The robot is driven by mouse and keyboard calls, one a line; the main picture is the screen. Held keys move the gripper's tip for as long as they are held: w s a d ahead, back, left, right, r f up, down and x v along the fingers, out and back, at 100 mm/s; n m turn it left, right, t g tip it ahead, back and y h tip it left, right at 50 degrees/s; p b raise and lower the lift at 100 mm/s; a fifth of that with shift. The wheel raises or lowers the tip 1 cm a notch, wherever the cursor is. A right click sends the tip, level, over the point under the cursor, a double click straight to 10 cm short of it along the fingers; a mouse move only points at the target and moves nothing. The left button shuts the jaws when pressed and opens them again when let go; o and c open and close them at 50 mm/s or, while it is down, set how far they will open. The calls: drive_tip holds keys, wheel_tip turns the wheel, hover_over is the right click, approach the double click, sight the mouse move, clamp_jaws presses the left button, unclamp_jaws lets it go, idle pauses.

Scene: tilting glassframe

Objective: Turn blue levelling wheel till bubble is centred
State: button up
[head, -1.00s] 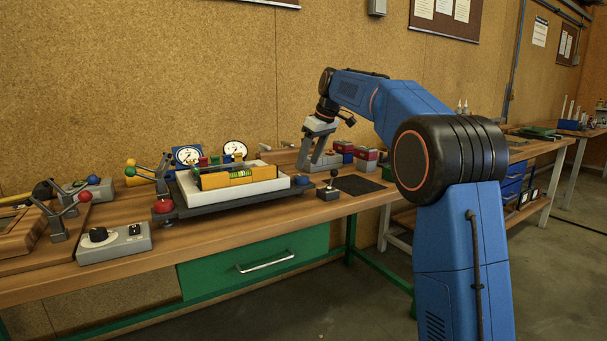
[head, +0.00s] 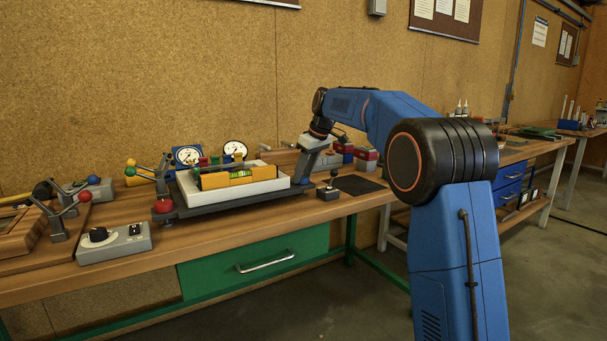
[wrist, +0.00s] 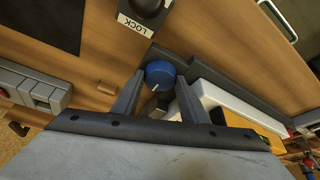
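The blue levelling wheel (wrist: 160,73) sits at the right end of the dark base frame (wrist: 215,90). My gripper (wrist: 160,77) has its two fingers spread around the wheel, one on each side. It looks open; I cannot make out firm contact. The bubble is too small to place.
A black-knobbed lever (head: 329,190) stands just right of the frame, beside a LOCK label (wrist: 131,23). A red wheel (head: 163,206) is at the frame's left end. Red and grey boxes (head: 366,158) stand behind right; a dark mat (head: 358,185) lies flat.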

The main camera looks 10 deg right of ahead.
drive_tip(key=shift+m, duration=0.3)
drive_tip(key=shift+s+a+m+t+h, duration=0.15)
drive_tip(key=shift+m+t+h, duration=0.3)
drive_tip(key=shift+m, duration=0.75)
drive_tip(key=m+h, duration=0.2)
drive_tip(key=m, duration=0.2)
drive_tip(key=shift+a+m, duration=0.15)
drive_tip(key=shift+m, duration=0.15)
drive_tip(key=m+h, duration=0.1)
drive_tip(key=m, duration=0.2)
drive_tip(key=shift+a+m, duration=0.1)
drive_tip(key=shift+m, duration=0.2)
drive_tip(key=shift+m+g+h, duration=0.25)
drive_tip(key=shift+m+h, duration=0.6)
drive_tip(key=shift+m, duration=0.95)
drive_tip(key=o, duration=1)
